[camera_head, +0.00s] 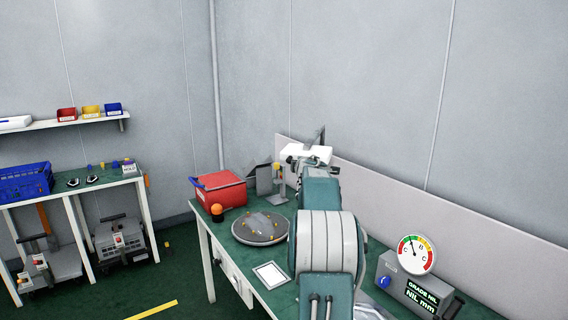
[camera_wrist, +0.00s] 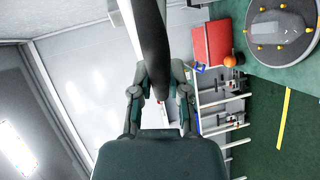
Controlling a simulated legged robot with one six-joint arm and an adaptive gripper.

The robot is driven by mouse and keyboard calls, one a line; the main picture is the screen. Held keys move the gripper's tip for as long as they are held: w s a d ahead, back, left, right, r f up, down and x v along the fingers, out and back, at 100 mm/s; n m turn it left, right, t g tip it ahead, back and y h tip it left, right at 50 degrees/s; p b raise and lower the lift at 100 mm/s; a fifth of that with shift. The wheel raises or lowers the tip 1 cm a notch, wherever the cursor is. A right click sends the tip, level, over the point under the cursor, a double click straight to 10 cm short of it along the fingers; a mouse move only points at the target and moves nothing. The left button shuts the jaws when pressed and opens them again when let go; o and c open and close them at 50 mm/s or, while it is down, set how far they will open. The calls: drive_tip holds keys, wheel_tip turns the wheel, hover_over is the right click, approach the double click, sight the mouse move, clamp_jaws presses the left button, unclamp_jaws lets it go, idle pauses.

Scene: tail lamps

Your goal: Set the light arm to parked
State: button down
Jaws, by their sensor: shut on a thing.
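In the wrist view the two fingers of my gripper (camera_wrist: 160,88) stand on either side of a dark bar (camera_wrist: 155,45), which looks to be the light arm, and are closed on it. The bar runs up out of the top of the picture. In the head view a thin dark upright piece (camera_head: 320,137) rises beside a white part near my gripper (camera_head: 303,156). My own arm hides most of the grip there, and I cannot tell the light arm's full shape or position.
The green bench carries a red box (camera_head: 220,190), an orange ball (camera_head: 217,209), a round grey disc with yellow studs (camera_head: 260,228), a white-framed card (camera_head: 271,275) and a dial gauge box (camera_head: 416,255). A side table (camera_head: 100,181) with a blue crate (camera_head: 25,182) stands left. Green floor lies between.

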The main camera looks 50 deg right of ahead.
drive_tip(key=s+d+n+t+y, duration=0.2)
drive_tip(key=s+d, duration=0.5)
drive_tip(key=s, duration=0.4)
drive_tip(key=shift+f+n+y, duration=0.25)
drive_tip(key=shift+n+y, duration=0.25)
drive_tip(key=shift+y, duration=0.3)
drive_tip(key=shift+w, duration=0.1)
drive_tip(key=c, duration=0.6)
unclamp_jaws()
drive_tip(key=shift+t, duration=0.3)
drive_tip(key=shift+r, duration=0.1)
